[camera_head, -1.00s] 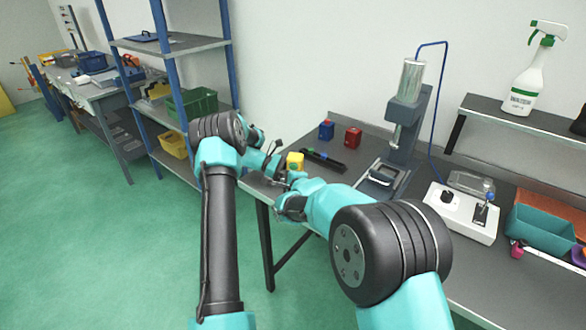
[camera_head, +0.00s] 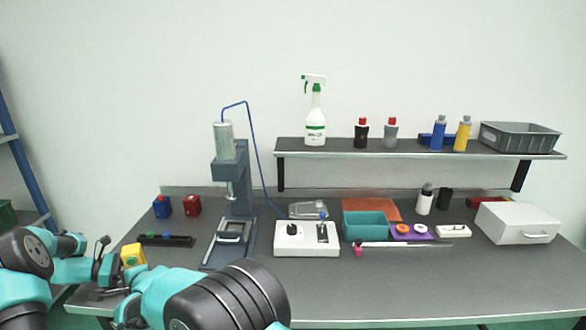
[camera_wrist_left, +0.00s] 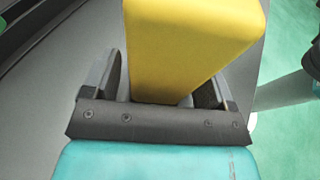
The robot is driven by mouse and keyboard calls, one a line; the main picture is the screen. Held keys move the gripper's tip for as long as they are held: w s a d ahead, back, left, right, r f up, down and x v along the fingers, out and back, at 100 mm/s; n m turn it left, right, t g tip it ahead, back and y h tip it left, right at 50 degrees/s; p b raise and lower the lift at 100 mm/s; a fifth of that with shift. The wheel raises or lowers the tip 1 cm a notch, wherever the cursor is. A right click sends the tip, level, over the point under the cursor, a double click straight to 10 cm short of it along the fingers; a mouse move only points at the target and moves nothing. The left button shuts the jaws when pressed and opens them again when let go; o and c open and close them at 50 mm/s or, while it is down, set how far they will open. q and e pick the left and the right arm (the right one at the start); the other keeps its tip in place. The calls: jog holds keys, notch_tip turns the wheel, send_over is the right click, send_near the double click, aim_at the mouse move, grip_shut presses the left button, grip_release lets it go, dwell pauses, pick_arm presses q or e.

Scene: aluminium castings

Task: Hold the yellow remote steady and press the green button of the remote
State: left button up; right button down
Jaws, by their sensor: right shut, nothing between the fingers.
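The yellow remote (camera_head: 132,256) shows at the left of the head view, above the table's front left part. In the left wrist view the yellow remote (camera_wrist_left: 190,40) stands out between the two fingers of my left gripper (camera_wrist_left: 160,82), which is shut on it. In the head view my left gripper (camera_head: 116,272) is small and partly hidden. My right gripper (camera_head: 124,306) is shut and empty, just below and close to the remote. The green button is not visible; only plain yellow faces show.
A black bar (camera_head: 166,240), red block (camera_head: 192,206) and blue block (camera_head: 162,207) lie behind the remote. A press (camera_head: 232,200) stands to their right, then a white control box (camera_head: 306,240) and a teal bin (camera_head: 366,225). The table's front right is clear.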

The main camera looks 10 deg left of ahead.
pick_arm(q)
jog(key=shift+o, duration=0.2)
jog(key=v, duration=1.2)
